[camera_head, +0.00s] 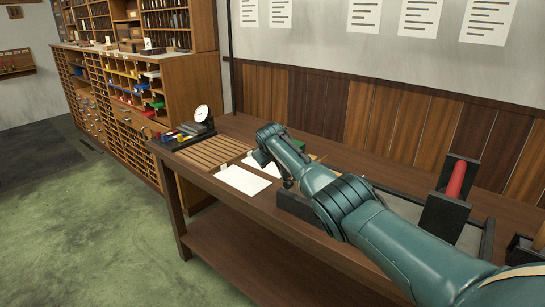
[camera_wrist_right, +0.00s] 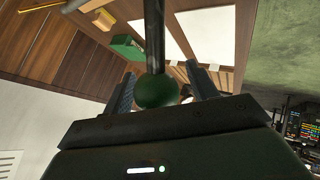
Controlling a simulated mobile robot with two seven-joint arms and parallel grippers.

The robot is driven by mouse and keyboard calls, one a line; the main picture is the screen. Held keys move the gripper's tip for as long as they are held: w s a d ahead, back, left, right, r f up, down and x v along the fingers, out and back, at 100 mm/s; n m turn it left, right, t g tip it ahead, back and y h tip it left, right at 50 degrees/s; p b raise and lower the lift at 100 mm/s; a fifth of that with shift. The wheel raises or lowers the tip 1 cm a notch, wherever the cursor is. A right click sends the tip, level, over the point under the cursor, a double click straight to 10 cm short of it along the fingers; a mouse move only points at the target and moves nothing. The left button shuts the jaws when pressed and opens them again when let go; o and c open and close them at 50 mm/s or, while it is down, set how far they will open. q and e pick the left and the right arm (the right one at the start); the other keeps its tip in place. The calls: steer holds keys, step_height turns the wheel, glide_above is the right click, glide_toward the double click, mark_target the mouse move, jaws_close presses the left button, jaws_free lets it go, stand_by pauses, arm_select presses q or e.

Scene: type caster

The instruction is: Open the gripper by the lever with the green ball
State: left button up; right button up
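In the right wrist view, a green ball (camera_wrist_right: 157,92) sits at the end of a dark lever rod (camera_wrist_right: 154,40). My right gripper (camera_wrist_right: 163,84) is open, with one finger on each side of the ball. A gap shows between the ball and each finger, so it does not look gripped. In the head view my right arm reaches in from the right over the workbench (camera_head: 262,213). Its links hide most of the hand, and I cannot make out the lever or ball there. My left gripper is not in view.
White sheets (camera_head: 242,180) and a slatted wooden tray (camera_head: 213,152) lie on the bench. A dial gauge (camera_head: 202,114) stands at its far left end. A green box (camera_wrist_right: 127,47) lies near the wall. A dark stand with a red cylinder (camera_head: 456,180) rises at right.

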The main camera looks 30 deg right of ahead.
steer(key=shift+s+r, duration=0.1)
steer(key=shift+p+v, duration=0.8)
steer(key=v, duration=1.1)
steer(key=shift+s+a+r, duration=0.1)
steer(key=shift+r, duration=0.05)
steer(key=s+a+f+n+y, duration=0.1)
steer(key=s+a+f, duration=0.3)
steer(key=f, duration=0.4)
steer(key=s+a+f+t+y, duration=0.1)
steer(key=s+a+f+y, duration=0.2)
steer(key=f, duration=0.4)
steer(key=s+a+f+n, duration=0.1)
steer(key=s+a+f, duration=0.3)
steer(key=f, duration=0.4)
steer(key=s+a+f+y, duration=0.2)
steer(key=s+a+f, duration=0.1)
steer(key=s, duration=1)
steer(key=s+a+f+m+t+y, duration=0.1)
steer(key=s+a+f, duration=0.3)
steer(key=s, duration=0.9)
steer(key=shift+s+a+y, duration=0.4)
steer(key=shift+a, duration=0.15)
